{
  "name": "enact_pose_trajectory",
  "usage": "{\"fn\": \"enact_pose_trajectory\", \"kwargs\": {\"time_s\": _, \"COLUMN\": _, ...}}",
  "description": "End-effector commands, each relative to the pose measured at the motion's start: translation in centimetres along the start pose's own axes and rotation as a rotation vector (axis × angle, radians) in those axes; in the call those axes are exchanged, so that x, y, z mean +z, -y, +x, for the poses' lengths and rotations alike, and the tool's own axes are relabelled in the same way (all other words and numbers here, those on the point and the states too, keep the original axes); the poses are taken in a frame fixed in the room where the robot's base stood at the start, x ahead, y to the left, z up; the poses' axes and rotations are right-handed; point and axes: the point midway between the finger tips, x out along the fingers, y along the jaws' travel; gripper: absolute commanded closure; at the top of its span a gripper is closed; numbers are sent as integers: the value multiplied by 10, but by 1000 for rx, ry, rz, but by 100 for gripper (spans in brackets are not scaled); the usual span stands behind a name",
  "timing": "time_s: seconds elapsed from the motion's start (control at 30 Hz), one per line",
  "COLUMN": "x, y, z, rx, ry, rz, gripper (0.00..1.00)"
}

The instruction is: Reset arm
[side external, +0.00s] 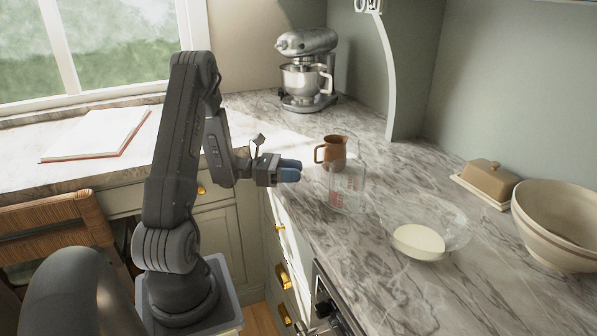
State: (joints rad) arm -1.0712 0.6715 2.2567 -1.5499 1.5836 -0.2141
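My gripper (290,170) is at the end of my dark grey arm, in the middle of the side external view. Its blue-tipped fingers point right, toward the counter. They appear left of a clear glass measuring cup (348,190) with red markings and a brown pitcher (334,151). I see nothing held at the fingertips. The two fingers look close to each other from this angle, and I cannot tell whether there is a gap between them.
A glass bowl (450,222) with pale contents stands on the marble counter (480,290). A butter dish (487,181) and large cream bowls (560,225) are at right. A stand mixer (306,70) is at the back. An open book (97,135) lies left. A wicker chair (60,218) stands at left.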

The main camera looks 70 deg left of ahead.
Motion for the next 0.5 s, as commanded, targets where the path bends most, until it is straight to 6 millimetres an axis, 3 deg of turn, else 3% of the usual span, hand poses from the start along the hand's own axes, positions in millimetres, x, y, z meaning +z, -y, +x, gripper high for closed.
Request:
{"fn": "enact_pose_trajectory", "kwargs": {"time_s": 0.27, "x": 12, "y": 10, "z": 13, "rx": -65, "ry": -34, "rz": 90, "gripper": 62}}
{"fn": "enact_pose_trajectory", "kwargs": {"time_s": 0.5, "x": 60, "y": 71, "z": 60, "rx": -399, "ry": -170, "rz": 579, "gripper": 62}}
